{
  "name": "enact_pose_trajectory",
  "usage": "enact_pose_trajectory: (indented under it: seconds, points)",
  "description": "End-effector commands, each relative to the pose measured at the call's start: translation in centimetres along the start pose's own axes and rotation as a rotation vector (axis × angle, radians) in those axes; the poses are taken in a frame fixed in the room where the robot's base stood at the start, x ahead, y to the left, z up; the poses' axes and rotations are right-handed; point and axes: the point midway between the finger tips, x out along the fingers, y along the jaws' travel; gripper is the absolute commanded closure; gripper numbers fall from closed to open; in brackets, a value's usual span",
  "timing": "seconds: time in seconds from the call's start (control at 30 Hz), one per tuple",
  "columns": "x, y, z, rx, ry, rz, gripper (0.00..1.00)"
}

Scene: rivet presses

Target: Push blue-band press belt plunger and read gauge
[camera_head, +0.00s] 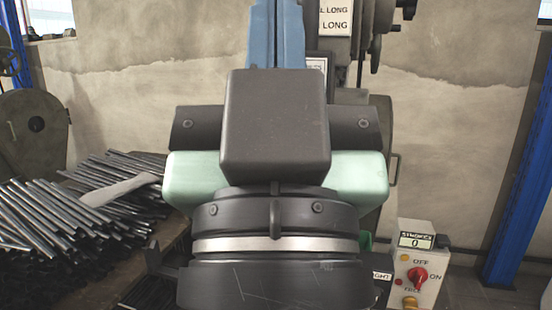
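My gripper (276,125) fills the middle of the view, seen from behind as a dark block over pale green side parts and a round dark wrist with a silver ring. A sign on the press reads "LONG" (335,22). The belt plunger and the gauge cannot be made out.
A control box (418,272) with a red knob and a "STROKES" display reading 0 stands at the lower right. Many metal rods (50,215) are heaped on the bench at left. A blue post (525,175) stands at far right, before a bare wall.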

Motion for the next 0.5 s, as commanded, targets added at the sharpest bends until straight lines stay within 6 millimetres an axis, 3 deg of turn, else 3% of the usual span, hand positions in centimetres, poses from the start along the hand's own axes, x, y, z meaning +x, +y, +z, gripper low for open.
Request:
enact_pose_trajectory:
  seconds: [0.03,0.5]
  points:
    - [2.3,0.0,-2.2,0.001,0.0,0.0,1.0]
    - [12.6,0.0,-11.9,0.003,-0.001,-0.001,1.0]
